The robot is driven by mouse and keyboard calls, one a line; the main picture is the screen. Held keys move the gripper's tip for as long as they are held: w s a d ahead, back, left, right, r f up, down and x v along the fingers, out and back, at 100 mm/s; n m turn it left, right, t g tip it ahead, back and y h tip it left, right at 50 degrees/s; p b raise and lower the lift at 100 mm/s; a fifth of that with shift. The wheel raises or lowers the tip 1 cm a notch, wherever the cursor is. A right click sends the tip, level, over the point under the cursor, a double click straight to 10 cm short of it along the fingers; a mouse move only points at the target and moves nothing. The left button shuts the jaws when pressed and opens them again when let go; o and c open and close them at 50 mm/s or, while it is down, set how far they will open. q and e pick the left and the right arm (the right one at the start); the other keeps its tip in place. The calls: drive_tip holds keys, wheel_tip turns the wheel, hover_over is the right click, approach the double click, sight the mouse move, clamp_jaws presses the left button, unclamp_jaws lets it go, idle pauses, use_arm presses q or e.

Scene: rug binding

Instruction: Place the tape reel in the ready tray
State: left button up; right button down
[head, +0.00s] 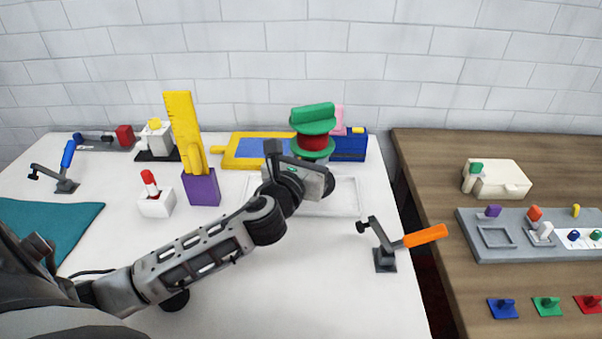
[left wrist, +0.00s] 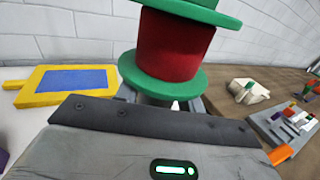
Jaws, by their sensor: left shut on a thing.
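The tape reel (head: 314,142) has a red middle between green flanges, with a green block on top. It is upright, and in the left wrist view its red core (left wrist: 172,45) and lower green flange fill the upper middle. My left gripper (head: 313,160) is shut on the reel from below; its fingertips are mostly hidden. A pale, shallow tray (head: 357,190) lies on the white table, partly behind my left gripper; I cannot tell for sure that it is the ready tray. My right gripper is not in view.
A yellow frame with a blue panel (head: 262,147) and a dark blue box (head: 349,148) stand at the back. A purple holder (head: 201,188) stands left. An orange-handled clamp (head: 385,258) stands at the table's right edge. A wooden table (head: 440,160) lies beyond a gap.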

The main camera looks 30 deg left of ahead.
use_arm(q)
drive_tip(key=w+a+f+b, duration=0.1)
drive_tip(key=a+f, duration=0.1)
drive_tip(key=f, duration=0.1)
drive_tip(key=w+a+f+b, duration=0.1)
drive_tip(key=w+f, duration=0.1)
drive_tip(key=f, duration=0.1)
drive_tip(key=w+a+f+b, duration=0.1)
drive_tip(key=a+f+b, duration=0.1)
drive_tip(key=f, duration=0.1)
drive_tip(key=shift+w+a+f, duration=0.3)
drive_tip(key=shift+w+f, duration=0.05)
drive_tip(key=shift+w, duration=0.05)
drive_tip(key=shift+f, duration=0.15)
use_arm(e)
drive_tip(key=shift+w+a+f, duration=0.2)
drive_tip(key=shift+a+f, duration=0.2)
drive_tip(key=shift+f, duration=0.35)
use_arm(q)
drive_tip(key=shift+f, duration=0.1)
drive_tip(key=o, duration=1.2)
drive_tip(key=shift+f, duration=0.1)
drive_tip(key=shift+c, duration=0.2)
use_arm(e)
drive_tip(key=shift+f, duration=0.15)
